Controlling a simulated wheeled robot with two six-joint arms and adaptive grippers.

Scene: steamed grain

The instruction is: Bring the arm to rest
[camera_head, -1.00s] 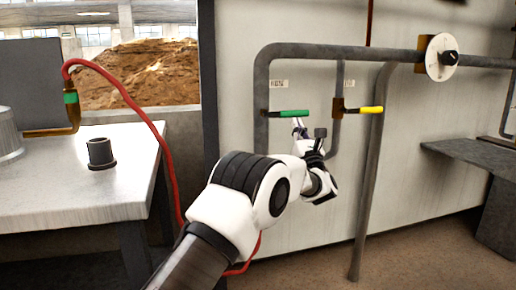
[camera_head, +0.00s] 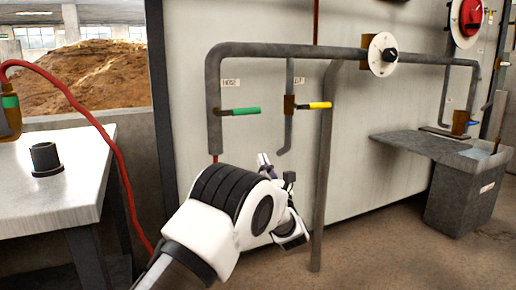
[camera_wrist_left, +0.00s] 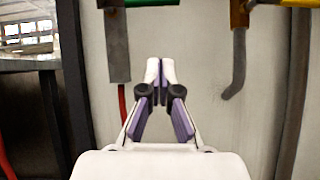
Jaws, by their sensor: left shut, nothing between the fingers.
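My left arm comes in from the bottom of the head view. Its gripper (camera_head: 266,164) is in front of the white wall panel, below the green-handled valve (camera_head: 239,111) and the yellow-handled valve (camera_head: 314,105). In the left wrist view the gripper (camera_wrist_left: 160,72) has its fingertips together with nothing between them. It is apart from the handles, which show at the top of that view. My right gripper is not in view.
A metal table (camera_head: 60,200) with a dark cup-shaped fitting (camera_head: 45,158) stands at the left, with a red hose (camera_head: 100,125) beside it. Grey pipes (camera_head: 323,180) run along the panel. A grey bench (camera_head: 425,148) stands at the right. Open floor lies in front.

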